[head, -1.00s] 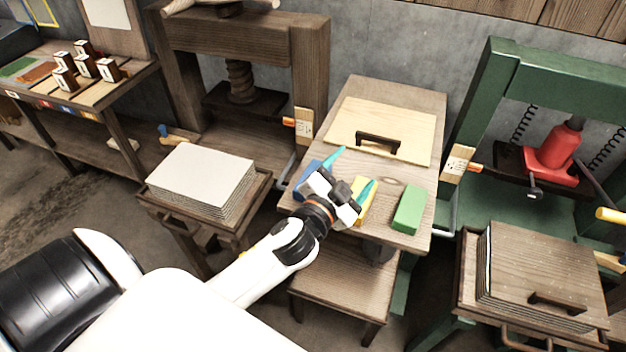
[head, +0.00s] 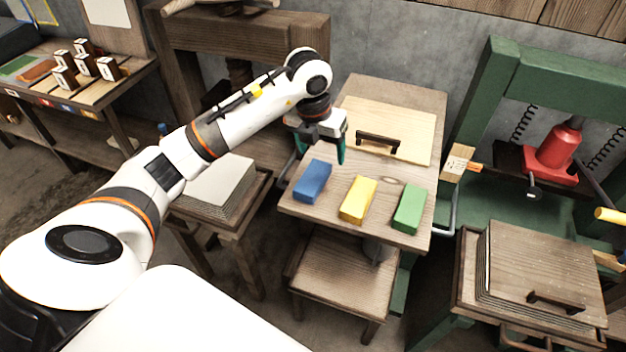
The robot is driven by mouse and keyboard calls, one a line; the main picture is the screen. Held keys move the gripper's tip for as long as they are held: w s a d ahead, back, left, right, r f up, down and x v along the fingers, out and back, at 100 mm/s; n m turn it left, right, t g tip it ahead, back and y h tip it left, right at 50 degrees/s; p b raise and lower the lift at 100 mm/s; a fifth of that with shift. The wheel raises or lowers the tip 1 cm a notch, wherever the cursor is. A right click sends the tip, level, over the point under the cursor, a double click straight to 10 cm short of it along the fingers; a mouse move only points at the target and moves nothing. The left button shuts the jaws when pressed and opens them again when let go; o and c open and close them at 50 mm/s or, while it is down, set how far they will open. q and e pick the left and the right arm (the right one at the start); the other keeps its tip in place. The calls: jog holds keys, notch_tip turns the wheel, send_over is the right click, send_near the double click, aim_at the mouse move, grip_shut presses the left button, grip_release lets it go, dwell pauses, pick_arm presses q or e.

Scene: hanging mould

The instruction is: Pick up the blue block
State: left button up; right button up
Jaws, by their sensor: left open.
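The blue block (head: 313,181) lies on the front left of the small wooden table (head: 408,238). My left gripper (head: 322,150) is above and behind the blue block, with its teal fingertips pointing down. It is open with nothing seen between its fingers, and it looks apart from the block. My right gripper is not in view.
A yellow block (head: 358,199) and a green block (head: 409,209) lie to the right of the blue one. A pale board with a dark handle (head: 412,125) lies behind. A paper stack (head: 222,187) stands left, a green press (head: 484,110) right.

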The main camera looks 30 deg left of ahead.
pick_arm(q)
jog(key=a+y, duration=0.1)
jog(key=a, duration=0.1)
jog(key=p, duration=0.2)
send_over(313, 176)
jog(key=f, duration=0.5)
jog(key=shift+s+d+f, duration=0.2)
jog(key=shift+d+f, duration=0.2)
jog(key=shift+f+p, duration=0.45)
jog(key=shift+f, duration=0.05)
jog(key=f+p, duration=0.2)
jog(key=f, duration=0.1)
jog(key=shift+a+f, duration=0.3)
jog(key=shift+a, duration=0.05)
jog(key=shift+w+f, duration=0.1)
jog(key=shift+f, duration=0.45)
jog(key=c, duration=1.1)
jog(key=shift+r, duration=0.15)
